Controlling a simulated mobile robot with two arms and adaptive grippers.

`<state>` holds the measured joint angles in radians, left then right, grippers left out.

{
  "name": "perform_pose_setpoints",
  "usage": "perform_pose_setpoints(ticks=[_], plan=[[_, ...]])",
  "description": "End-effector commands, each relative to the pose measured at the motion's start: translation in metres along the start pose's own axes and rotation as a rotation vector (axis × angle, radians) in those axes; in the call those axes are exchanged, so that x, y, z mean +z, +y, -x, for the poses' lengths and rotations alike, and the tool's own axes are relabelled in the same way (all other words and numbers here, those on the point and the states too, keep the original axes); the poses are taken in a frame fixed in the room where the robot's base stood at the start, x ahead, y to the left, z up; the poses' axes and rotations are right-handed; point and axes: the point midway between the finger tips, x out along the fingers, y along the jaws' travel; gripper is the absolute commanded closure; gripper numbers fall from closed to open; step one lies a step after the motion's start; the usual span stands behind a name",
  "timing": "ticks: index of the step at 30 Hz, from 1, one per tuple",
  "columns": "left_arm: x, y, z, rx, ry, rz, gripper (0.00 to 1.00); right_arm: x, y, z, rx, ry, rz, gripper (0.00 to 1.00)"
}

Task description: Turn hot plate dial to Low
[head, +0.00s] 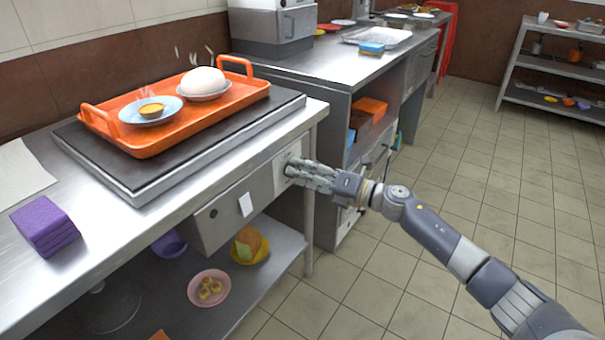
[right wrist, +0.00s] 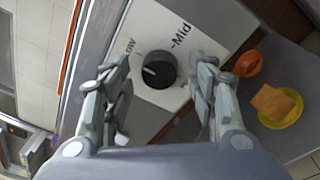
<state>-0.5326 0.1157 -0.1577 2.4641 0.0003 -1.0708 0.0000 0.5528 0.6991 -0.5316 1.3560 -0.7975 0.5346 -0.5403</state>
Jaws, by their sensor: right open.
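The hot plate dial (right wrist: 158,70) is a black round knob on a pale panel (right wrist: 215,25) in the right wrist view. The label "Mid" is printed beyond it, and a partly covered label that looks like "Low" is to its upper left. A short white mark on the knob points toward the left. My right gripper (right wrist: 160,95) is open, with one finger on each side of the dial; I cannot tell whether they touch it. In the head view my right gripper (head: 292,168) is at the counter's front panel and hides the dial. The black hot plate (head: 255,118) lies on the counter.
An orange tray (head: 170,145) with a bowl and a white bun stands on the hot plate. A purple block (head: 44,226) is on the counter at left. A lower shelf (head: 270,262) holds plates of food. The tiled floor (head: 470,190) to the right is open.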

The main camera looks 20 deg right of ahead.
Motion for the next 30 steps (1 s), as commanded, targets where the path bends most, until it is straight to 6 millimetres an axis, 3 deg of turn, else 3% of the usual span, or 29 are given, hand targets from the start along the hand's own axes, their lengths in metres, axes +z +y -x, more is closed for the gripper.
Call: perform_pose_setpoints(ticks=[18, 30], plan=[[0.001, 0.0, 0.0, -0.001, -0.002, 0.0, 0.6, -0.001, -0.001, 0.102, -0.003, 0.002, 0.0, 0.47], [0.001, -0.001, 0.0, -0.001, -0.002, 0.0, 0.6, -0.001, -0.001, 0.118, -0.001, 0.001, 0.0, 0.47]])
